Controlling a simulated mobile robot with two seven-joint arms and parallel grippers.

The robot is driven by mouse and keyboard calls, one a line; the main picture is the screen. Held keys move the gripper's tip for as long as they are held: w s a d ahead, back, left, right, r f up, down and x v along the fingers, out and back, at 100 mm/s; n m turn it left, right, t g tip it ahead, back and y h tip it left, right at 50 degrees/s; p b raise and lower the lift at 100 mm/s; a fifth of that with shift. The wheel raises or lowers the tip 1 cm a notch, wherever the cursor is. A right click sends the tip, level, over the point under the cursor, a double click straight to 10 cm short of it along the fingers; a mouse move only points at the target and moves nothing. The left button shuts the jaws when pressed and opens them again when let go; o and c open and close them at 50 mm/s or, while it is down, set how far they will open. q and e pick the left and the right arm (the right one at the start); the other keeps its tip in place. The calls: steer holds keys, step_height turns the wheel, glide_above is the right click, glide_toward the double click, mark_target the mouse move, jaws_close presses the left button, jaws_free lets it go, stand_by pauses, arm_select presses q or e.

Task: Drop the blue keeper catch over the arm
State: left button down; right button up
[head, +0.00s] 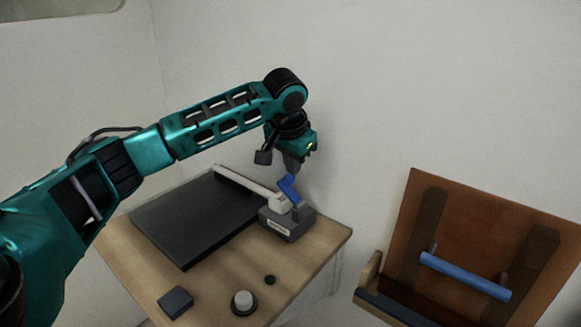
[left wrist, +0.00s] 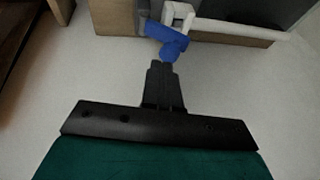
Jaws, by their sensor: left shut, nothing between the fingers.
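The blue keeper catch (head: 290,190) stands tilted at the grey block (head: 286,228) on the wooden table. The white arm (head: 245,184) runs along the back edge of the dark panel and ends at this block. In the left wrist view the catch (left wrist: 165,38) lies against the white end piece (left wrist: 178,15); whether it is fully over the arm I cannot tell. My left gripper (head: 291,172) points down with its fingers shut and empty, just above the catch's upper end. The shut fingers (left wrist: 164,68) appear close to the catch's knob; contact is unclear. My right gripper is out of view.
The dark flat panel (head: 190,222) covers much of the table (head: 325,240). A brown board with a blue bar (head: 465,276) stands at right.

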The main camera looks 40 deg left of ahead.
arm_select(q)
steer(key=shift+w+a+f, duration=0.15)
steer(key=shift+a+f, duration=0.3)
steer(key=shift+f, duration=0.3)
